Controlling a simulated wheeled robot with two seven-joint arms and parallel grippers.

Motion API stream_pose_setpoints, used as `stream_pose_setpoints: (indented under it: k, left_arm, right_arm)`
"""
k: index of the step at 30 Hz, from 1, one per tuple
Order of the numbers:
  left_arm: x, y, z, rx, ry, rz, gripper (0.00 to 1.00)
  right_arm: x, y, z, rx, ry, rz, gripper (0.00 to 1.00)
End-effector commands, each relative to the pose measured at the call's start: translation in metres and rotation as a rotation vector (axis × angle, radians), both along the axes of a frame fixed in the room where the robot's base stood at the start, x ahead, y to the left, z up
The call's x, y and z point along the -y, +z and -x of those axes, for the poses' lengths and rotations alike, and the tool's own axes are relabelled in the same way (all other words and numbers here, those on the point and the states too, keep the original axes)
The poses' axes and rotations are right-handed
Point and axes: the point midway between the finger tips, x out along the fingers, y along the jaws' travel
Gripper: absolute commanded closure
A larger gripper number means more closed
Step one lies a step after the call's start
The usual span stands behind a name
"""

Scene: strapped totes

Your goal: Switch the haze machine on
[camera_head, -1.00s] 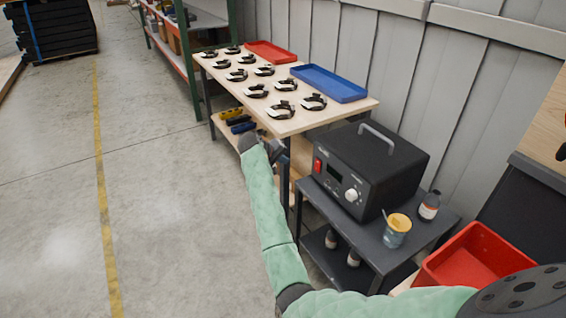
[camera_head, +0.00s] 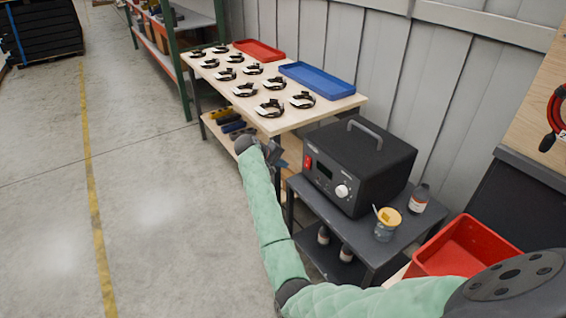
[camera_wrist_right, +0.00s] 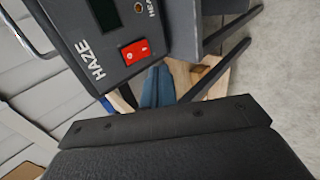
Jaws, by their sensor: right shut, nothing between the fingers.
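The haze machine (camera_head: 352,165) is a black box with a top handle, a white knob and a dark display. It stands on a small grey table. Its red rocker switch (camera_head: 308,162) is at the left of the front panel. In the right wrist view the switch (camera_wrist_right: 135,52) shows close up beside the HAZE lettering; I cannot tell which side is pressed. My right gripper (camera_head: 282,160) is just left of the switch, apart from it. Its bluish fingers (camera_wrist_right: 157,75) are shut together and empty, pointing towards the panel. My left gripper is not in view.
The grey table (camera_head: 408,232) also holds a cup with a yellow top (camera_head: 388,222) and a bottle (camera_head: 420,198). A red bin (camera_head: 462,250) is at the right. A wooden workbench (camera_head: 320,112) with several black clamp-like rings and two trays stands behind. Floor at left is clear.

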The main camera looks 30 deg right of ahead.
Motion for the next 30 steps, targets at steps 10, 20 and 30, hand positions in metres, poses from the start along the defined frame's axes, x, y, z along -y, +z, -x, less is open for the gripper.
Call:
stream_pose_setpoints:
  k: [10, 20, 30]
  left_arm:
    - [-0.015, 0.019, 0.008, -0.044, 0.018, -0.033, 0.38]
    - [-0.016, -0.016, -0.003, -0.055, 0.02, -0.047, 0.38]
    - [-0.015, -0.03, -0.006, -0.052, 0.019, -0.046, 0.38]
  right_arm:
    - [0.045, -0.042, -0.003, -0.003, 0.001, 0.0, 1.0]
    - [0.08, -0.051, -0.006, -0.001, 0.001, 0.0, 1.0]
    - [0.09, -0.053, -0.007, 0.0, 0.001, -0.001, 1.0]
